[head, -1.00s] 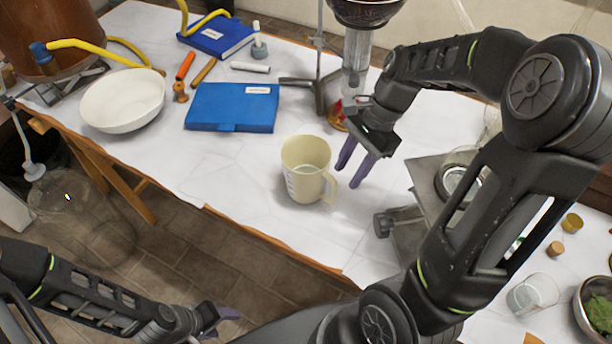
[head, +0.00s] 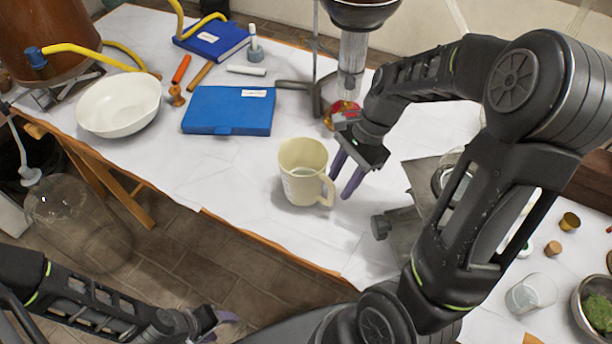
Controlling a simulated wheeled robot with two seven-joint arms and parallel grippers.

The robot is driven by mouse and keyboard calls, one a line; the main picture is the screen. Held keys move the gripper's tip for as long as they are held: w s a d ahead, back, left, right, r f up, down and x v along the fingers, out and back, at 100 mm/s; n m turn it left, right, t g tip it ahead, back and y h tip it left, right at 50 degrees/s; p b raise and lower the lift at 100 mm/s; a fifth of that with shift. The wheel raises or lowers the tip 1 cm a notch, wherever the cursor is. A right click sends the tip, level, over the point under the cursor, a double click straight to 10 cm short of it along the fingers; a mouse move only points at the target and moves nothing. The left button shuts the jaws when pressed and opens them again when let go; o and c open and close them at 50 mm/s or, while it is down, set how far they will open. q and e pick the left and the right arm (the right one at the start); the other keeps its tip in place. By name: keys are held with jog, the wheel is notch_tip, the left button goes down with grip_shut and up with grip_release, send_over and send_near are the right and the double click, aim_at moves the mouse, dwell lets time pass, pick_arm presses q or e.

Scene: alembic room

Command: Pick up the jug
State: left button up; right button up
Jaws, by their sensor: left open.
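The cream jug (head: 300,172) stands upright on the white tabletop near its front edge, with its handle on the right side. My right gripper (head: 341,187) is just right of the jug, pointing down, with its purple fingers apart and their tips close beside the handle. I cannot tell whether a finger touches the handle. My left gripper (head: 226,318) is open and low at the bottom, in front of the table and well away from the jug.
A blue case (head: 228,110) and a white bowl (head: 118,104) lie left of the jug. A metal stand (head: 317,90) rises behind it. A metal device (head: 405,225) stands to the right, near my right arm.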

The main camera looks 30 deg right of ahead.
aim_at(333, 195)
jog(key=x, duration=0.5)
jog(key=shift+w, duration=0.1)
dwell(0.4)
grip_shut()
dwell(1.3)
